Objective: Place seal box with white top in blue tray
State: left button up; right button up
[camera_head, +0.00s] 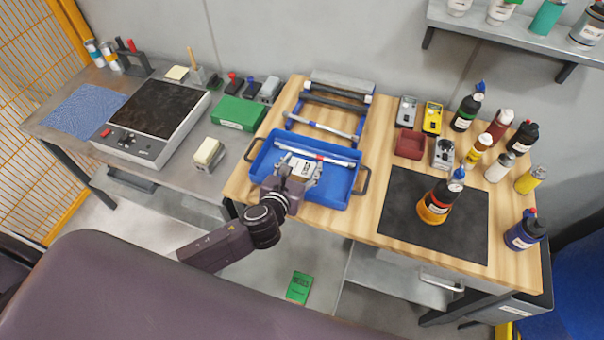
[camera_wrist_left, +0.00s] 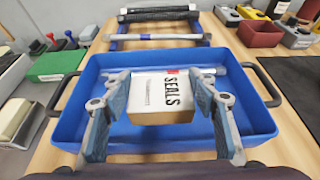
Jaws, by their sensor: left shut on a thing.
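The seal box (camera_wrist_left: 160,92) has a white top marked SEALS and a brown cardboard side. My left gripper (camera_wrist_left: 163,110) is shut on it, with one finger on each side. In the wrist view the box shows over the blue tray (camera_wrist_left: 82,99); I cannot tell whether it touches the tray's floor. In the head view the box (camera_head: 299,167) shows inside the outline of the blue tray (camera_head: 332,193), partly hidden by my left gripper (camera_head: 300,172). My right gripper is not in view.
A metal rod lies across the tray's far part. A roller frame (camera_head: 334,103) stands behind the tray. A green box (camera_head: 238,113) is to the left. A black mat (camera_head: 470,222) with an orange bottle (camera_head: 436,206) is to the right. A green booklet (camera_head: 300,287) lies on the floor.

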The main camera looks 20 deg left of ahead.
aim_at(302, 174)
pick_arm(q)
notch_tip(302, 174, down, 4)
jog(key=shift+b, duration=0.4)
jog(key=shift+f, duration=0.1)
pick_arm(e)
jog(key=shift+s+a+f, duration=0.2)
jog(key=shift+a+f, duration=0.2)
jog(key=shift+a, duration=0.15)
pick_arm(q)
jog(key=shift+f, duration=0.2)
jog(key=o, duration=1.1)
jog(key=shift+c, duration=0.2)
jog(key=o, duration=0.3)
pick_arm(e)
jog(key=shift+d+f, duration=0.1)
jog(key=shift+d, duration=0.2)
